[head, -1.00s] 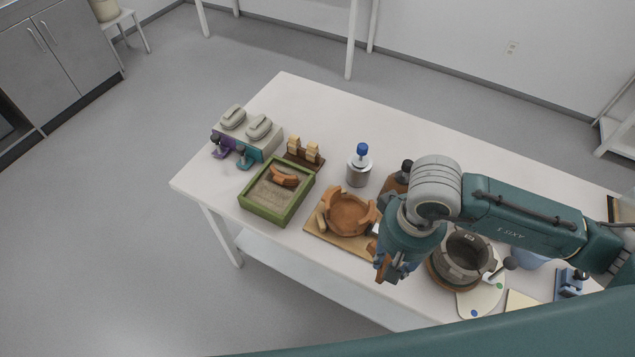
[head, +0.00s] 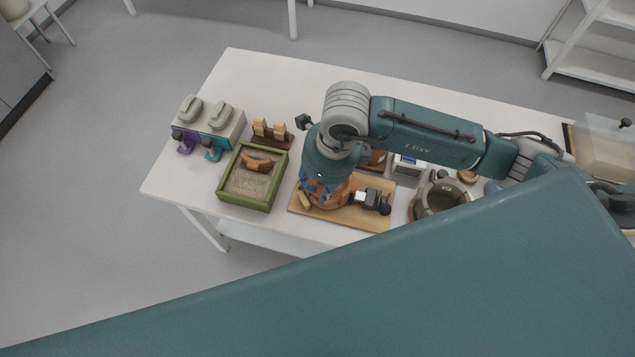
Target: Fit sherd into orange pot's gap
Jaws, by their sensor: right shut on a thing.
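The orange pot (head: 338,198) stands on a tan wooden board (head: 345,221) near the middle of the table. My right gripper (head: 318,188) is over the pot, pointing down at its left and back side. It is shut on the orange sherd, which its fingers and wrist largely hide now. I cannot tell whether the held sherd touches the pot, and the pot's gap is hidden too. Another orange sherd (head: 258,162) lies in the sand of a green tray (head: 222,196) left of the pot. My left gripper is not in view.
A small black and grey device (head: 371,201) sits on the board right of the pot. A dark grey pot (head: 440,199) stands further right. A wooden rack (head: 270,136) and a grey box (head: 222,128) stand at the back left. My teal body part covers the foreground.

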